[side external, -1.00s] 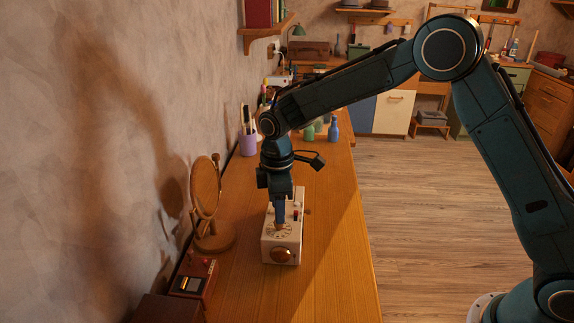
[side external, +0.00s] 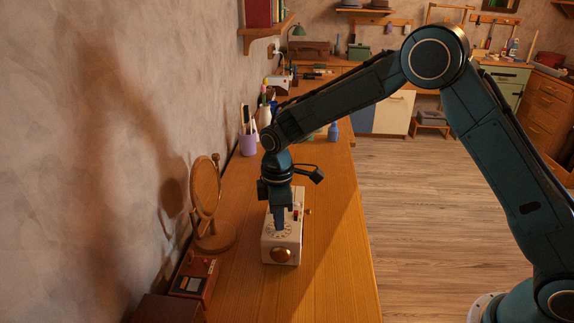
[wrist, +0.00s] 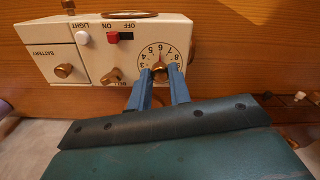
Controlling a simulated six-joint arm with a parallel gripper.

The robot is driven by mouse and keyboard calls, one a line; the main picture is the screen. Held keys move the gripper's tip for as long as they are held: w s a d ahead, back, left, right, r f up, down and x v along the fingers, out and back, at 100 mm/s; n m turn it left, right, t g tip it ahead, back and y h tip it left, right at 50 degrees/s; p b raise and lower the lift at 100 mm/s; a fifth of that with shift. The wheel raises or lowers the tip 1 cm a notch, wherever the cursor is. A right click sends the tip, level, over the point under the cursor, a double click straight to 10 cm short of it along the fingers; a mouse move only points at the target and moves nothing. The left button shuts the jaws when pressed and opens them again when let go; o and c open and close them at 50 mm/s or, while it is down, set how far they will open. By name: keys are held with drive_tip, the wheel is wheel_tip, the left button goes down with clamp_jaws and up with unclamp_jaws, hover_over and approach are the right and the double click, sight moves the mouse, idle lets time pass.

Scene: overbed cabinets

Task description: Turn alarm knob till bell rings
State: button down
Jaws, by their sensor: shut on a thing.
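A cream alarm box (side external: 270,250) sits on the wooden desk, with a brass bell (side external: 281,255) on its near face. In the wrist view, the box (wrist: 195,30) carries a numbered white dial (wrist: 146,58) with a brass alarm knob (wrist: 160,69) at its centre. My gripper (wrist: 160,73) has one finger on each side of this knob and is shut on it; it also shows from above in the side view (side external: 279,229). The fingers hide the lower part of the dial and part of a label beside it.
A round mirror (side external: 207,187) and a red device (side external: 195,278) stand left. A purple cup (side external: 249,146) stands behind. The desk's right side is clear.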

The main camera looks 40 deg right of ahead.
drive_tip(key=shift+m, duration=1.1)
drive_tip(key=c, duration=1.3)
unclamp_jaws()
drive_tip(key=shift+r, duration=0.15)
wheel_tip(320, 180, up, 14)
drive_tip(key=shift+f, duration=0.2)
